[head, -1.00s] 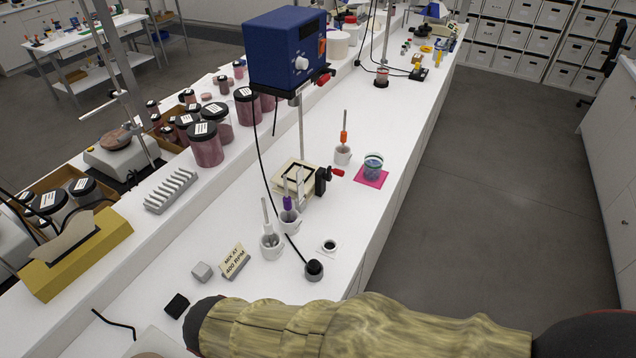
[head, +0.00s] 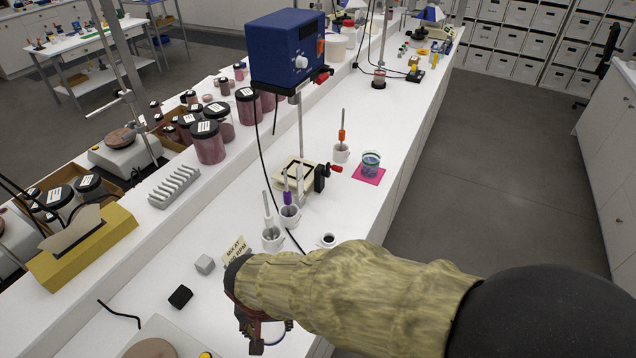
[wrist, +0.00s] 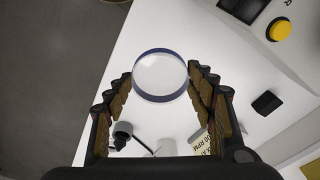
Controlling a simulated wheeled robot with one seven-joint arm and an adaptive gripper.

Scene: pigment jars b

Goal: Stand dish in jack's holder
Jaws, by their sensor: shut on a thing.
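My gripper (wrist: 160,80) is shut on a round clear dish (wrist: 160,75) with a blue rim, held between its padded fingertips above the white bench. In the head view my gripper (head: 262,338) is at the bottom centre, and a blue-rimmed part of the dish (head: 286,328) shows beside the fingers. The jack (head: 293,178) stands farther along the bench, with a cream platform, a dark frame-like holder (head: 306,169) on top and a black and red knob at its right. The dish is well apart from it. Rods partly cover the holder.
White cups with tools (head: 272,237) stand between my gripper and the jack. A blue stirrer (head: 287,50) on a post overhangs the jack, its black cord trailing down. A beaker (head: 370,162) sits on a pink mat at right.

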